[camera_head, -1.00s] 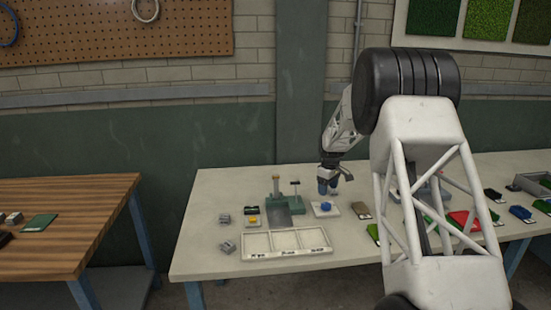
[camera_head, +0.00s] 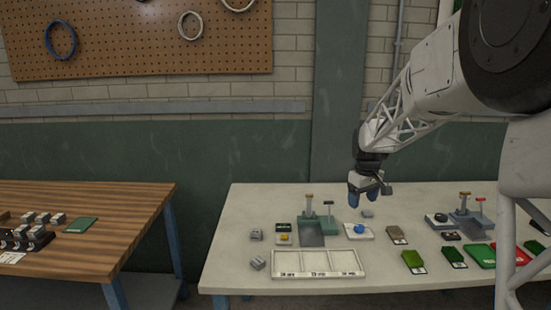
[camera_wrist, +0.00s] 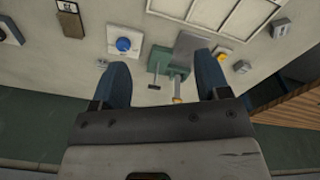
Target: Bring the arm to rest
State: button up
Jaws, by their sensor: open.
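My gripper (camera_head: 368,196) hangs above the back part of the pale worktable (camera_head: 232,225), with its blue fingertips pointing down. In the wrist view the two blue fingers of my gripper (camera_wrist: 163,82) stand wide apart with nothing held between them. A green test fixture (camera_head: 328,226) with a grey plate and upright posts stands on the table to the left of the gripper. The fixture also shows in the wrist view (camera_wrist: 172,62), beyond the fingers. A blue knob-like piece (camera_head: 359,228) on a white base sits below and in front of the gripper.
A white three-section tray (camera_head: 318,277) lies at the table's front edge. Small grey blocks (camera_head: 257,263) lie left of it. A wooden bench (camera_head: 120,235) stands left, across a gap.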

jog(key=s+a+r+m+t, duration=0.1)
jog(key=s+a+r, duration=0.2)
jog(key=s, duration=0.9)
jog(key=s+a+r+m, duration=0.2)
jog(key=s+a+r, duration=0.1)
jog(key=s, duration=1)
jog(key=s+a+f+m, duration=0.1)
jog(key=s+f, duration=0.1)
jog(key=s, duration=0.8)
jog(key=s+a+f+m, duration=0.1)
jog(key=s+f, duration=0.1)
jog(key=s, duration=0.8)
jog(key=shift+s+a+t, duration=0.2)
jog(key=shift+a+t, duration=0.1)
jog(key=shift+t, duration=0.1)
